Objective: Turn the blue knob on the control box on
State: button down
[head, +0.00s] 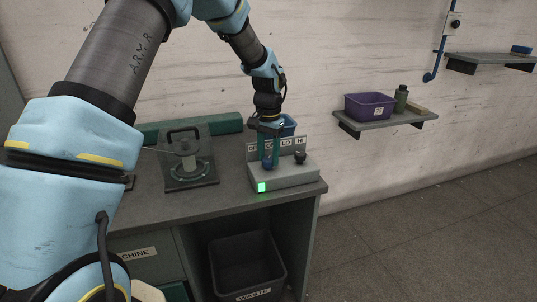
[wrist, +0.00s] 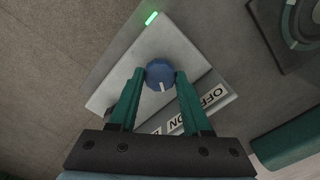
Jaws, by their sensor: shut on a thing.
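The grey control box (head: 290,175) stands on the bench's right end. Its blue knob (head: 267,164) is on the left part of its top; in the wrist view the knob (wrist: 159,70) sits between the fingertips. The knob's white mark points toward the label plate (wrist: 205,103), which carries OFF and ON lettering, partly hidden by a finger. My gripper (wrist: 156,75) points down and is shut on the knob, a finger on either side. A green lamp (head: 262,187) on the box is lit; it also shows in the wrist view (wrist: 151,18).
A black knob (head: 300,157) is on the box, right of the blue one. A winder plate (head: 190,172) lies to the left. A waste bin (head: 247,265) is below. A wall shelf with a purple bin (head: 369,106) is at right.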

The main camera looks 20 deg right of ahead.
aim_at(268, 159)
jog(key=shift+w+m, duration=0.1)
jog(key=shift+m, duration=0.3)
jog(key=shift+c, duration=1.8)
grip_release()
notch_tip(268, 159, up, 11)
jog(key=b, duration=0.2)
jog(key=shift+f, duration=0.1)
